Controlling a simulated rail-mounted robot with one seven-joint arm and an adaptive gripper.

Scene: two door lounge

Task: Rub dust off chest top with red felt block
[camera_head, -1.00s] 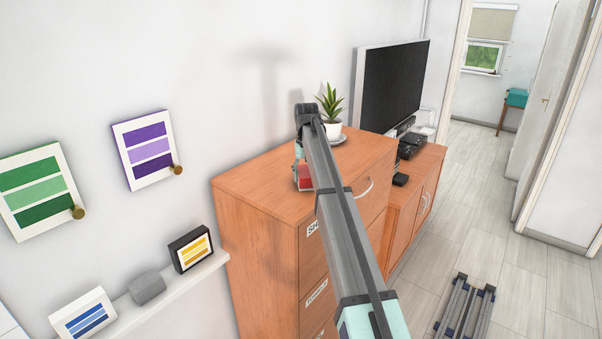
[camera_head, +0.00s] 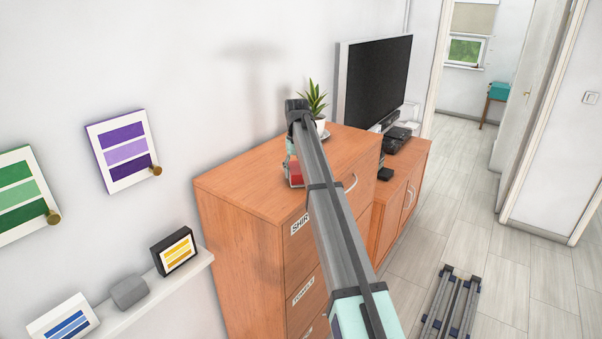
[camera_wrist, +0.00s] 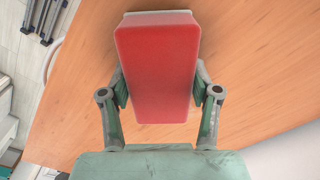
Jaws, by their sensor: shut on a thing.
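The wooden chest top (camera_head: 242,186) is a broad orange-brown surface in the middle of the head view. My gripper (camera_wrist: 160,92) is shut on the red felt block (camera_wrist: 158,60), one finger on each side of it. The block also shows in the head view (camera_head: 295,174), low over the chest top and partly behind my arm. I cannot tell whether it touches the wood. In the wrist view the bare chest top (camera_wrist: 255,60) lies behind the block. No dust stands out clearly.
A potted plant (camera_head: 316,98) stands at the back of the chest, partly behind my arm. A television (camera_head: 377,80) stands on a lower cabinet beyond. A wall shelf (camera_head: 150,291) with small frames is at the left. The near left part of the chest top is clear.

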